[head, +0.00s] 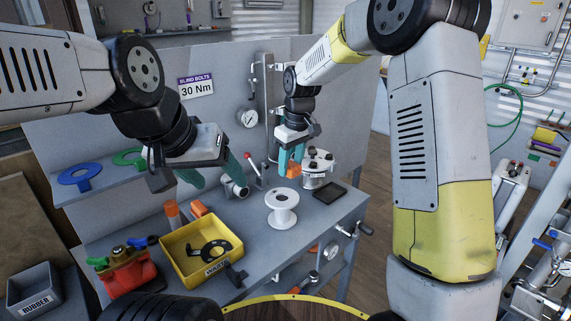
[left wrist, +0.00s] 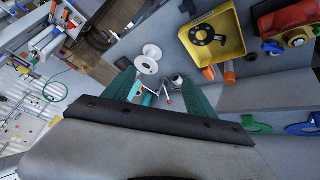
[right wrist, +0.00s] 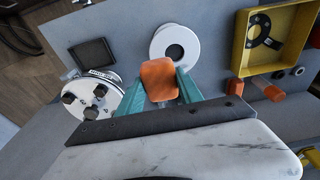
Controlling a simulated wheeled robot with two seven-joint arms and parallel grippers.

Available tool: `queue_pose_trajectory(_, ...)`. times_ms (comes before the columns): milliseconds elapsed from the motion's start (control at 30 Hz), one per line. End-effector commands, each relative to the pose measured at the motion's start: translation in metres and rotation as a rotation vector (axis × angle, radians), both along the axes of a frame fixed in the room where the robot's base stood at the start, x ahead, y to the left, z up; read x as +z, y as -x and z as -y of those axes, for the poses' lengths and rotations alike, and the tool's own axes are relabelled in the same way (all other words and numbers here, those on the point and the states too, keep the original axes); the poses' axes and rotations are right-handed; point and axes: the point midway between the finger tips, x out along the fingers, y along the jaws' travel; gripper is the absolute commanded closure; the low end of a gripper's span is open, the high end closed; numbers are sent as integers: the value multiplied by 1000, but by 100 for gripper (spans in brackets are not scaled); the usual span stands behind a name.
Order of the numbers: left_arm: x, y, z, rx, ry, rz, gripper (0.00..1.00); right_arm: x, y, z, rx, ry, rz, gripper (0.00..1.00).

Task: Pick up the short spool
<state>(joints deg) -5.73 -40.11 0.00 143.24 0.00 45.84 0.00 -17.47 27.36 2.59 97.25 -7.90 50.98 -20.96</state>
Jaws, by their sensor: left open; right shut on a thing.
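A white spool (head: 282,208) with a round flange at each end stands upright on the grey bench. It also shows in the left wrist view (left wrist: 148,58) and, from above, in the right wrist view (right wrist: 175,46). My left gripper (head: 214,174) is open and empty, above the bench to the left of the spool and apart from it. My right gripper (head: 291,163) is shut on an orange block (right wrist: 158,80). It holds the block beyond the spool in the head view, apart from it.
A white flanged part with dark bolts (head: 317,167) and a black tray (head: 329,191) stand right of the spool. A yellow bin (head: 184,267) with a dark ring stands left. A gauge (head: 247,117) and a red-tipped lever (head: 254,169) are behind. Bare bench surrounds the spool.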

Motion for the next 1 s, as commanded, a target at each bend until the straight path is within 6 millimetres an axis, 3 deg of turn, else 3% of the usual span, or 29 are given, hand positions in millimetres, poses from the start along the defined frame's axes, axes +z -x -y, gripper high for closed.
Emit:
queue_pose_trajectory(333,-1,0,0,-2,-4,-3,34,2,0,2,1,-1,-1,90)
queue_pose_trajectory(467,-13,0,-1,-41,-58,-49,34,2,0,2,1,0,0,90)
queue_pose_trajectory(800,-86,3,-27,-403,-548,-382,34,2,0,2,1,0,0,90)
queue_pose_trajectory(1000,-110,-12,-46,-672,-887,-542,34,2,0,2,1,0,0,90)
